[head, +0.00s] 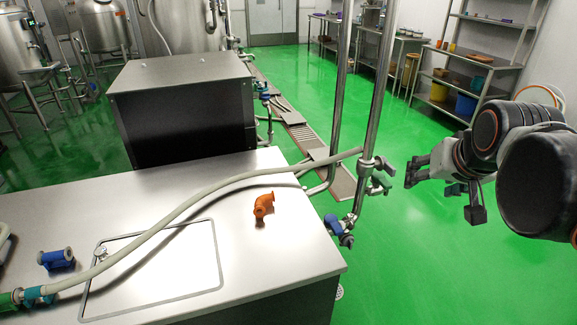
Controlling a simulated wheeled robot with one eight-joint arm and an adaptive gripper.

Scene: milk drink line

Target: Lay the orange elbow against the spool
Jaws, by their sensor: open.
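The orange elbow (263,206) stands on the steel table top, right of the hose and near the table's right side. The spool (56,259), a short blue piece with wider ends, lies on the same top at the far left, well apart from the elbow. My gripper (445,193) is at the right, over the green floor in the picture and clear of the table. It is open and empty, to the right of the elbow.
A beige hose (175,210) runs across the steel table (290,248), between elbow and spool, over a framed hatch (165,270). A dark steel box (185,105) stands behind. Vertical steel pipes (372,105) with valves rise between the table and my gripper.

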